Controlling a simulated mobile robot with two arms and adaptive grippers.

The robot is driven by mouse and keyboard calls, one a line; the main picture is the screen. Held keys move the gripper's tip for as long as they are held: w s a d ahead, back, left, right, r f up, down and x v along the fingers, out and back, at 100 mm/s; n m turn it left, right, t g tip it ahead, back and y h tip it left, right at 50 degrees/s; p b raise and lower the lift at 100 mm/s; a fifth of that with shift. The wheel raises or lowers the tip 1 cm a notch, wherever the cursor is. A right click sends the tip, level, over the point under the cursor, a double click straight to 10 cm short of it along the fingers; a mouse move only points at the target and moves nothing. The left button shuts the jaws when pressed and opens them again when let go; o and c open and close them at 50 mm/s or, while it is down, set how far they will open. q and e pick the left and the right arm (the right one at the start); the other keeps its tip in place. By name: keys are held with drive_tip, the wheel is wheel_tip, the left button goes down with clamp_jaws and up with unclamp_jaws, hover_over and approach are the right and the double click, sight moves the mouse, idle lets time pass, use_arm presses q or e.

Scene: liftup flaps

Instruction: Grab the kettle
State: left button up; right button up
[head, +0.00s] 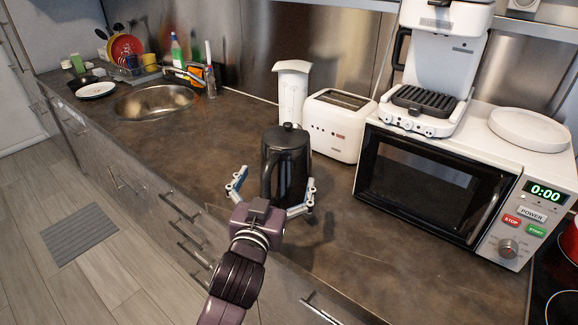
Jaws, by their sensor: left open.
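The handle and lower body lie between the spread fingers. I cannot tell whether a finger touches the kettle. My right gripper is not in view.
A white toaster (336,128) and a white upright appliance (291,92) stand close behind the kettle. A microwave (432,182) stands to the right, with a grill machine (432,98) and plate on top. The counter (233,130) is clear towards the sink (153,103).

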use_arm(q)
drive_tip(key=shift+w+d+r, duration=0.1)
drive_tip(key=shift+w+r, duration=0.05)
drive_tip(key=shift+w, duration=0.2)
drive_tip(key=shift+x, duration=0.8)
drive_tip(key=x, duration=0.2)
drive_tip(key=p+x, duration=0.1)
drive_tip(key=x, duration=0.1)
drive_tip(key=shift+d+f, duration=0.1)
drive_tip(key=shift+f, duration=0.1)
drive_tip(key=shift+w, duration=0.2)
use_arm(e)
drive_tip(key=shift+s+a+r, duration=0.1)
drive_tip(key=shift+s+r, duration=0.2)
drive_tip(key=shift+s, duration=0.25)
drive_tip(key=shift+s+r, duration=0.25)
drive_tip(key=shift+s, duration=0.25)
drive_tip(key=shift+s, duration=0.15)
use_arm(q)
drive_tip(key=c, duration=1.8)
drive_tip(key=shift+r, duration=0.2)
drive_tip(key=shift+c, duration=0.4)
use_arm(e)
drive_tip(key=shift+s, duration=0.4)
